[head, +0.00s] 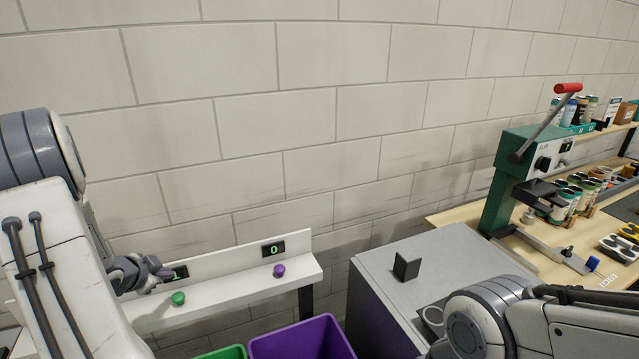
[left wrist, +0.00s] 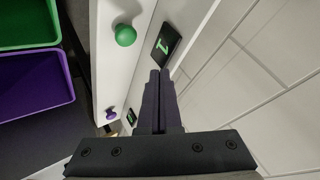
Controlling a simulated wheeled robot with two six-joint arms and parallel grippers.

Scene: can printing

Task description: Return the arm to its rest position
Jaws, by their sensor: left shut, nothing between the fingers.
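My left arm comes in from the left in the head view. My left gripper (head: 163,273) is beside the counter display reading 1 (head: 181,273), a little above the green button (head: 178,298). In the left wrist view its two fingers (left wrist: 159,76) are together with nothing between them, pointing toward the display (left wrist: 166,45). The green button (left wrist: 125,35) stands apart from the fingers, to their left. My right arm shows at the lower right of the head view; its gripper is not in view.
A white shelf (head: 230,285) also carries a purple button (head: 279,270) and a display reading 0 (head: 273,249). Green (head: 222,353) and purple (head: 303,340) bins stand below. A grey cabinet (head: 375,290) and a wooden bench with a green press (head: 510,170) and several cans are to the right.

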